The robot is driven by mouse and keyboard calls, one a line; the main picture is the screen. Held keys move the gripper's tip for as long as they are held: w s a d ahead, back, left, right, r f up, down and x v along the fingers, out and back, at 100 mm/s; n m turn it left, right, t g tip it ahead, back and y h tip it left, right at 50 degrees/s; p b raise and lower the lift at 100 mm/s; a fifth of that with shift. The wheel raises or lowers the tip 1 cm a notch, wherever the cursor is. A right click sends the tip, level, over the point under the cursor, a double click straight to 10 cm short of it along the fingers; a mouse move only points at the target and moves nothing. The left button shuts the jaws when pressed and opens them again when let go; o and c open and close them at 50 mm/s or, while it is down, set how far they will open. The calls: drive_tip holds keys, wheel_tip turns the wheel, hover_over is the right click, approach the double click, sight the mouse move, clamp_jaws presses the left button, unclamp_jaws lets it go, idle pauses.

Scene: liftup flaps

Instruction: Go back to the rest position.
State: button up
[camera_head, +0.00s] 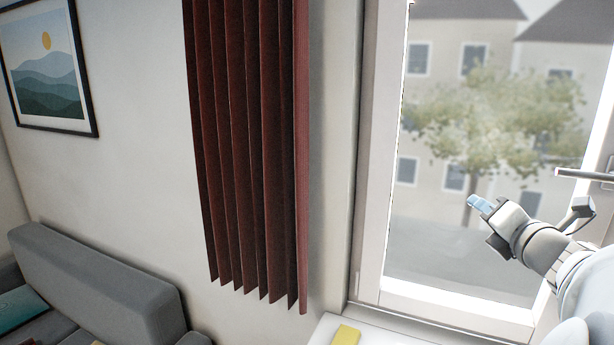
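My gripper (478,205) is at the right of the view, in front of the window. Its light blue fingertips point up and to the left. They look close together, but they are too small to tell whether they are open or shut. No object shows at the fingertips. My arm reaches in from the right edge.
A window (480,262) with a white frame stands behind my arm. A dark red curtain (250,150) hangs left of it. Below, a white surface (322,332) bears a yellow item (346,335). A grey sofa (95,285) is at lower left, under a framed picture (48,75).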

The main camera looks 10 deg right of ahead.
drive_tip(key=s+a+f+n+g+y, duration=0.3)
drive_tip(key=a+f+n+g, duration=0.25)
drive_tip(key=a+n, duration=0.6)
drive_tip(key=s+a+f+n+g+y, duration=0.35)
drive_tip(key=a+f+n, duration=0.35)
drive_tip(key=a+n, duration=0.5)
drive_tip(key=s+f+n+g+h, duration=0.4)
drive_tip(key=s+f+n+h, duration=0.2)
drive_tip(key=n, duration=1.5)
drive_tip(key=s, duration=0.2)
drive_tip(key=shift+s+d+f+n+g, duration=0.2)
drive_tip(key=shift+s+f+n+g, duration=0.1)
drive_tip(key=shift+s+n, duration=0.05)
